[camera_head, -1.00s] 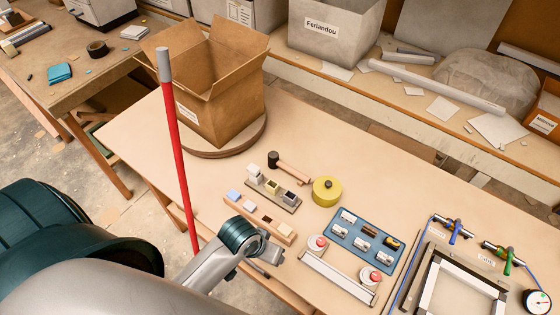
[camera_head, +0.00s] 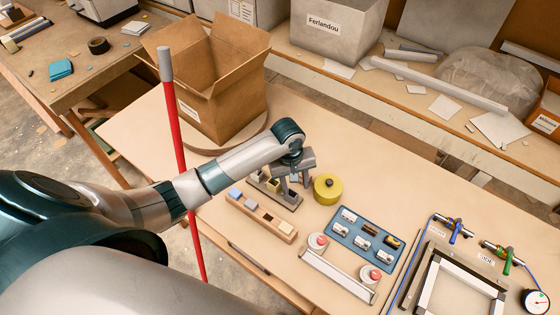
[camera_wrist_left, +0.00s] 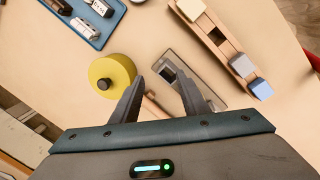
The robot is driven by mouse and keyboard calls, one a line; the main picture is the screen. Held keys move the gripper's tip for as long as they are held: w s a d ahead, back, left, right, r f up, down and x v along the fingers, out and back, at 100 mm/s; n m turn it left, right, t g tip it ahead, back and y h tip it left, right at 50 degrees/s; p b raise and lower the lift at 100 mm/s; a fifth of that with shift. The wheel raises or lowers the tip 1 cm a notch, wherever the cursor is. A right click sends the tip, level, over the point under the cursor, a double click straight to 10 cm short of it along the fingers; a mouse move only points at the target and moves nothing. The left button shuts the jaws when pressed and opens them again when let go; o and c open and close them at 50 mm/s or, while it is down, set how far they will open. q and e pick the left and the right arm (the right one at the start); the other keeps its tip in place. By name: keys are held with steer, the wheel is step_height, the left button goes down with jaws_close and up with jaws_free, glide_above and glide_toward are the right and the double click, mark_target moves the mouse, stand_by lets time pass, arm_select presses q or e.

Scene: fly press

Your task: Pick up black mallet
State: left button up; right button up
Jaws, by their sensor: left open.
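The black mallet is mostly hidden by my left arm and gripper in the head view. My left gripper (camera_head: 296,181) is open above the mallet, fingers pointing down. In the left wrist view the open fingers (camera_wrist_left: 160,77) stand apart with the handle piece lower in the gap; I cannot tell whether they touch it. My right gripper is in neither view.
A yellow round pot (camera_head: 327,188) stands close to the right of the gripper. A small grey block holder (camera_head: 287,203) and a wooden block rack (camera_head: 258,218) lie in front. A cardboard box (camera_head: 226,105) stands behind, and a red pole (camera_head: 176,130) rises at the left.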

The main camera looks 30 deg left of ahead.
arm_select(q)
steer(key=w+a+r+n+y, duration=0.1)
steer(key=w+a+r+n, duration=0.6)
steer(key=w+a, duration=0.4)
steer(key=shift+w+a+r+n+g, duration=0.2)
steer(key=shift+w+r+n+g, duration=0.15)
steer(key=shift+r, duration=0.3)
step_height(320, 180, down, 12)
steer(key=shift+f, duration=0.15)
step_height(320, 180, down, 5)
steer(key=b, duration=0.7)
steer(key=shift+w+f, duration=0.1)
steer(key=shift+w, duration=0.05)
